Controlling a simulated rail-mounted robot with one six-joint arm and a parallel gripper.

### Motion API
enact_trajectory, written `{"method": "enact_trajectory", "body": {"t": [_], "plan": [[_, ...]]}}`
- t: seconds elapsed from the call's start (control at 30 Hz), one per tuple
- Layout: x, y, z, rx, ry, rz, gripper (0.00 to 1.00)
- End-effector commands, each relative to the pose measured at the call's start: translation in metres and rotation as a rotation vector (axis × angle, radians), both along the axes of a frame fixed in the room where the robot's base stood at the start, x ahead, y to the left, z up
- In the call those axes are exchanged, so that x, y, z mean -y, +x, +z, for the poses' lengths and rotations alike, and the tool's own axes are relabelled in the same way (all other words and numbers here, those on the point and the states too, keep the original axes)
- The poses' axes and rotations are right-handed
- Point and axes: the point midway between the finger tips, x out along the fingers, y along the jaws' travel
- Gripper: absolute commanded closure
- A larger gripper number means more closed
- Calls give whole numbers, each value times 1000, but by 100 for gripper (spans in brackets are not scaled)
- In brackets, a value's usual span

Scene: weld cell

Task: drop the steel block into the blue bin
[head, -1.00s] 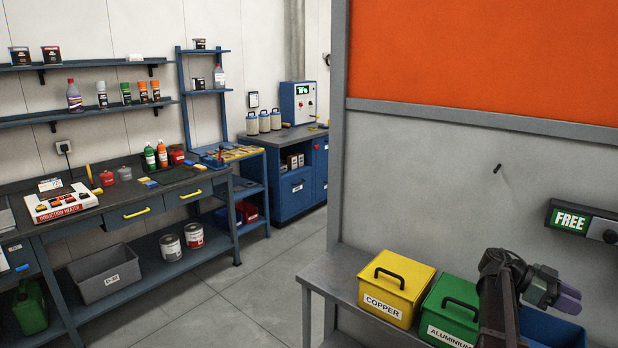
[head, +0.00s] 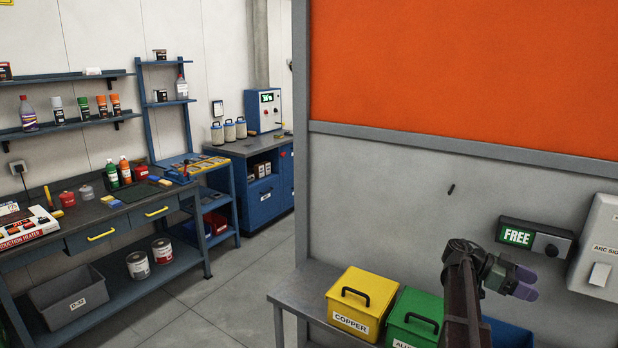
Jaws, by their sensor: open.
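The blue bin (head: 508,334) stands at the bottom right of the head view, right of the green bin. Only its upper part shows; the picture edge cuts it off and my arm covers its left side. I cannot see inside it. My gripper (head: 528,283) is in the air above the blue bin in the picture, with its purple-grey fingers pointing right. It is open, and no block shows between the fingers. I do not see the steel block anywhere in this view.
A yellow COPPER bin (head: 360,299) and a green bin (head: 416,315), both with black handles, share the grey bench (head: 290,295). A FREE sign (head: 517,236) and a grey box (head: 598,245) are on the wall behind. Open floor (head: 215,305) lies left of the bench.

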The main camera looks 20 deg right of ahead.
Motion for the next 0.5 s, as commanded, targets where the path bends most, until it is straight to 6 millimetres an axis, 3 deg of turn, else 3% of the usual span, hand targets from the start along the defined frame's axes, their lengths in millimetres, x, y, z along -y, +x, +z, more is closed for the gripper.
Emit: {"method": "enact_trajectory", "body": {"t": [0.03,0.23,0.37,0.5], "plan": [[0,0,32,0,0,0,38],[0,0,90,0,0,0,38],[0,0,116,0,0,0,38],[0,0,123,0,0,0,38]]}}
